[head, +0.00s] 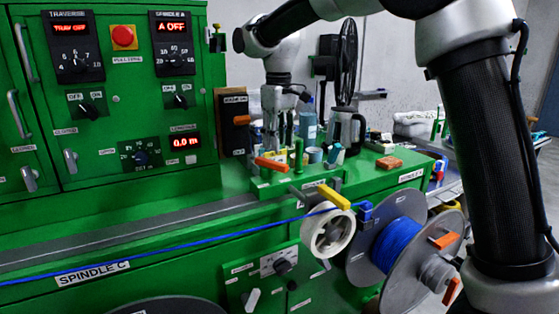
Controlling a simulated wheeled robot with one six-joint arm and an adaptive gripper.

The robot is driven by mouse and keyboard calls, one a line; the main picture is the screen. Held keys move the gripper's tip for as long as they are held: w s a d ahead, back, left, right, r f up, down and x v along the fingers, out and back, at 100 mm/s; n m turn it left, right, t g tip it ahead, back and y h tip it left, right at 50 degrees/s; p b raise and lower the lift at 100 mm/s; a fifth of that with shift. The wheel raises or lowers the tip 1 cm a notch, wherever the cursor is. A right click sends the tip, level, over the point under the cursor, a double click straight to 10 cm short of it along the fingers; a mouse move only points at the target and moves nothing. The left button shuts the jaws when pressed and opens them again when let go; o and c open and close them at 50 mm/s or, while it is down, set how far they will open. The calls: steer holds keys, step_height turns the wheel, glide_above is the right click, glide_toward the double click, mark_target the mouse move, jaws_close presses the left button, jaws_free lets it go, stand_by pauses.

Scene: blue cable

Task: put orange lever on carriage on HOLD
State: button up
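An orange lever (272,164) lies roughly level across the top of the green carriage (290,184), in the middle of the head view. My gripper (272,140) points down just above and behind this lever. Its fingertips are hard to separate from the tools behind them, so I cannot tell whether they are open, shut or touching anything. I cannot read a HOLD label near the lever. A second orange lever (242,120) sits on a dark box left of my gripper.
A blue cable (150,255) runs along the front to a spool (398,245) at the right. A yellow lever (333,196) and a white roll (328,232) sit before the carriage. A mug (346,130), bottles and tools crowd the bench behind. A green control cabinet (105,150) fills the left.

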mark_target(279, 164)
steer(key=shift+r+n, duration=0.3)
steer(key=shift+r, duration=0.65)
step_height(279, 164, down, 8)
steer(key=shift+s+d, duration=0.1)
steer(key=shift+s, duration=0.05)
jaws_close()
